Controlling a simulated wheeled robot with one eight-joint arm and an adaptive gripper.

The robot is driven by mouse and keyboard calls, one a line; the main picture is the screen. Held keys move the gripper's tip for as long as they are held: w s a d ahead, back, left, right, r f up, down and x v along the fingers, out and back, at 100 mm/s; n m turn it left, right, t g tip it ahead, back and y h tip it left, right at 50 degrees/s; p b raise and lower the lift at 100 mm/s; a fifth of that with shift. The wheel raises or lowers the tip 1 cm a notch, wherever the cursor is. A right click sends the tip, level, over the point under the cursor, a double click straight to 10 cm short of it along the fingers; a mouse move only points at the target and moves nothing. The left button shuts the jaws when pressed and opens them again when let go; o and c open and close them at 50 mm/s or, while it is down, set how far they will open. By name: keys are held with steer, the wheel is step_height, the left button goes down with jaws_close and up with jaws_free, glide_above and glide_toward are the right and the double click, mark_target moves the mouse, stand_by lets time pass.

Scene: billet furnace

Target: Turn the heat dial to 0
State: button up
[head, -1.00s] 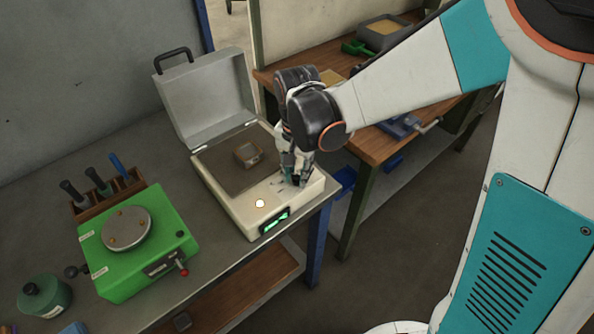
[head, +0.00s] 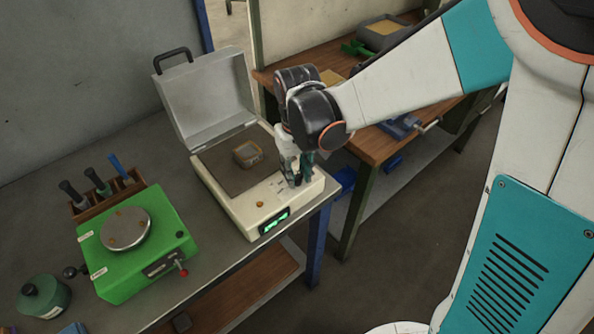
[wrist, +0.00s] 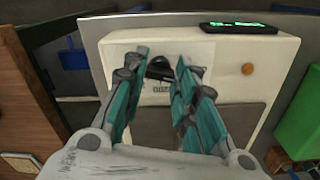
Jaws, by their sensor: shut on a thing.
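The cream furnace (head: 239,211) stands on the grey bench with its lid (head: 206,100) open. The dark heat dial (wrist: 160,68) is on its top panel, between my fingers in the wrist view. My gripper (head: 299,182) reaches down onto the panel's right end in the head view, and its teal fingers (wrist: 162,57) are shut on the dial. The fingers hide part of the dial, and I cannot read its setting. A green-lit display (head: 274,221) is on the furnace front. A small round orange-brown knob or lamp (head: 260,204) sits on the panel.
A small block-like piece (head: 248,153) lies inside the furnace. A green device with a round plate (head: 140,250) stands left of it, with a wooden tool rack (head: 107,193) behind. A wooden bench (head: 380,146) is at the right.

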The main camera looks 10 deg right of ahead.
steer(key=shift+n, duration=0.6)
steer(key=o, duration=1)
steer(key=shift+o, duration=0.2)
steer(key=shift+m, duration=0.3)
